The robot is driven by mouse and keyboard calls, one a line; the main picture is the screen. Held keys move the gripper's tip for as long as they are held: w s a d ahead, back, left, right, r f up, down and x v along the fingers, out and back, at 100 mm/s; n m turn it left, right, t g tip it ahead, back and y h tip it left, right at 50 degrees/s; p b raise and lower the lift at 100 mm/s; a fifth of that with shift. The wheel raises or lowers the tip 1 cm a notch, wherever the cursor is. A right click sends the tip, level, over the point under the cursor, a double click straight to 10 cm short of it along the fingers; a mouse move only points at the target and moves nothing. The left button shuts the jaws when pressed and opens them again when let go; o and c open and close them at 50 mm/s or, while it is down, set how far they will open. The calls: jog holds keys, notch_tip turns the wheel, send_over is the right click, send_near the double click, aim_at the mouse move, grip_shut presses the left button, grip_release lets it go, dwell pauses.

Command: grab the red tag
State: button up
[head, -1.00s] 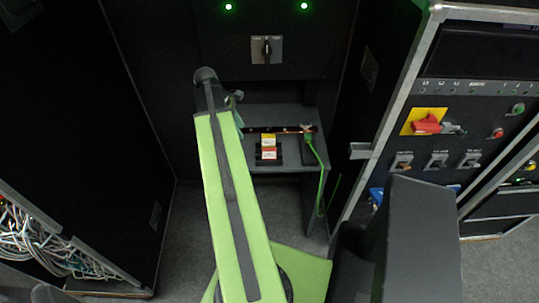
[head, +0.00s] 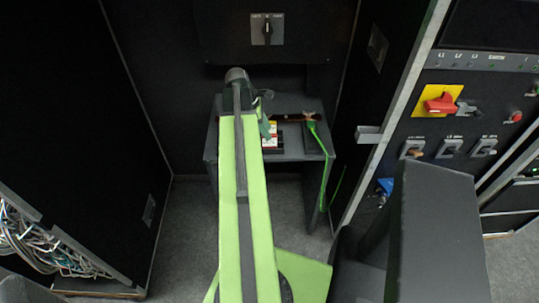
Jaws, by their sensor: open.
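A small tag (head: 271,142) with red, white and yellow parts is on the dark low bench, in the middle of the head view. Its left side is hidden behind my arm. My gripper (head: 266,115) shows only in part, as small dark pieces at the far end of my green arm. In the picture it overlaps the area just above and left of the tag. It looks open and empty. I cannot tell how far it is from the tag.
A rotary switch (head: 267,29) is on the panel behind. Dark cabinets flank the bench; the right one has a red handle (head: 440,104).

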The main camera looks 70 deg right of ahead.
aim_at(269, 144)
jog(key=shift+s+f, duration=0.1)
jog(key=shift+f, duration=0.15)
jog(key=b+x, duration=0.4)
jog(key=x, duration=0.1)
jog(key=shift+w+a+f+b, duration=0.15)
jog(key=shift+w+a+b, duration=0.2)
jog(key=shift+a, duration=0.05)
jog(key=shift+s+f, duration=0.15)
jog(key=shift+f, duration=0.05)
jog(key=shift+d+r, duration=0.1)
jog(key=shift+r, duration=0.1)
grip_shut()
